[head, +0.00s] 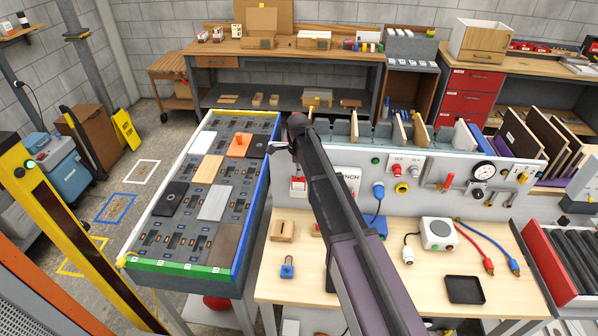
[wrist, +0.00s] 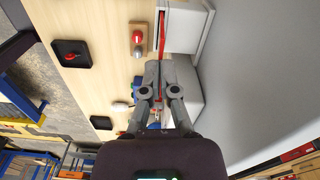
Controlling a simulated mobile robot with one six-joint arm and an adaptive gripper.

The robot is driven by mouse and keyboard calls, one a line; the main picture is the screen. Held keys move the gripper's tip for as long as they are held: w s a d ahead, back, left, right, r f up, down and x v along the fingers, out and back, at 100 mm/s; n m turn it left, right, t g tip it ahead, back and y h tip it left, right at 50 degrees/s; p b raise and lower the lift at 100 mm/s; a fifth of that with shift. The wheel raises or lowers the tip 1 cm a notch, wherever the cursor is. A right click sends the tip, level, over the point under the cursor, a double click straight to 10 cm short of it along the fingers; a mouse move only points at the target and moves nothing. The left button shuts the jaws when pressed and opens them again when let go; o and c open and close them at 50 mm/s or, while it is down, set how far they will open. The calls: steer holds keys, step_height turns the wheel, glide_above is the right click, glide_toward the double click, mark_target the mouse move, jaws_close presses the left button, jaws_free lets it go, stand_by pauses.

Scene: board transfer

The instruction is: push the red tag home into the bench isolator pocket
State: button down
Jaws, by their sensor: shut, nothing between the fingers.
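In the head view a small red and white piece (head: 298,186), likely the red tag or its pocket, shows on the front of the grey bench panel, just left of my arm. In the wrist view a thin red strip (wrist: 162,32) runs along the side of a white box (wrist: 187,20); I cannot tell whether it is the tag edge-on. My gripper (wrist: 155,64) is shut and empty, its fingertips pointing toward that strip and box. In the head view my gripper (head: 279,148) is small and partly hidden by my wrist. How deep the tag sits cannot be seen.
In the head view a slotted wooden block (head: 282,230) and blue padlock (head: 287,267) are on the bench top. A blue-edged board rack (head: 253,205) stands left. My arm hides part of the panel.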

steer(key=shift+f+b, duration=0.5)
steer(key=shift+f, duration=0.05)
stand_by(0.4)
steer(key=shift+r+p, duration=1.55)
steer(key=shift+r, duration=0.05)
steer(key=shift+d+f, duration=0.1)
steer(key=s+d+f+n+b, duration=0.4)
steer(key=s+d+n, duration=0.1)
steer(key=s+d, duration=0.2)
steer(key=s+d+f+n+b, duration=0.3)
steer(key=s+d+n, duration=0.3)
steer(key=s+d, duration=0.2)
steer(key=s+d+f+n+b, duration=0.4)
steer(key=s+d, duration=0.4)
steer(key=s, duration=0.3)
steer(key=shift+f+n+b, duration=0.3)
steer(key=shift+n+b, duration=0.1)
steer(key=shift+n, duration=0.5)
steer(key=shift+w, duration=0.1)
